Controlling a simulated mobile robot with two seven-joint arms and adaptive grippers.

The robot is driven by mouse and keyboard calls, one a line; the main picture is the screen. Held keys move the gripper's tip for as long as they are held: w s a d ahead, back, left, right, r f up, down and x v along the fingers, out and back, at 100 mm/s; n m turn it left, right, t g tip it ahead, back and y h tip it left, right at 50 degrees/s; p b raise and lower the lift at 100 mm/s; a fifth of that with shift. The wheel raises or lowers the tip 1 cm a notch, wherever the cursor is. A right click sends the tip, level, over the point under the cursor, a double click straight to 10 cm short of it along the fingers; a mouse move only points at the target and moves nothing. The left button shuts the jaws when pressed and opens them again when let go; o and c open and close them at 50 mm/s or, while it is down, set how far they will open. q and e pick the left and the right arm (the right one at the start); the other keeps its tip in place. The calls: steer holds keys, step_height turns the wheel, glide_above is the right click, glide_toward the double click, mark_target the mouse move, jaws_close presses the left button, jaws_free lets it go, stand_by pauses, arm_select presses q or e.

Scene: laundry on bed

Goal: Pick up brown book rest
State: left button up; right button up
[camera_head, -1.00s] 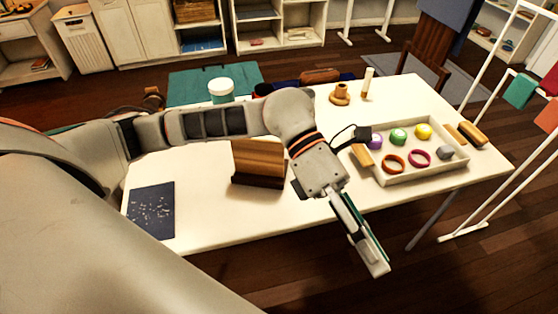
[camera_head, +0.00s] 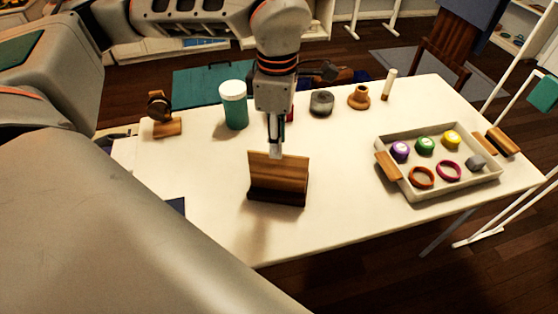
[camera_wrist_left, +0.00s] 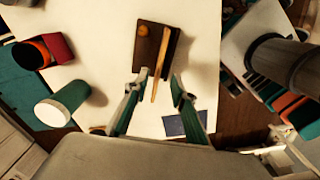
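The brown book rest (camera_head: 279,178) stands on the white table (camera_head: 340,200), with a tilted wooden back panel and a darker base. My left gripper (camera_head: 276,150) is pointing down above and behind the book rest's top edge in the head view, partly overlapping it. In the left wrist view the book rest (camera_wrist_left: 147,58) is seen from above, beyond the fingertips. Whether a finger touches the book rest I cannot tell. My right gripper is not in view.
A teal jar with white lid (camera_head: 234,108) and a wooden stand (camera_head: 163,116) are left of the arm. A grey round container (camera_head: 321,103) and a wooden holder (camera_head: 359,97) stand behind. A tray (camera_head: 420,194) with several small items is right. The table's front is clear.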

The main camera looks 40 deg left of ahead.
arm_select(q)
steer(key=shift+w+f+b, duration=0.1)
steer(key=shift+f+b, duration=0.25)
steer(key=shift+f, duration=2.55)
steer(key=shift+f, duration=0.25)
jaws_close()
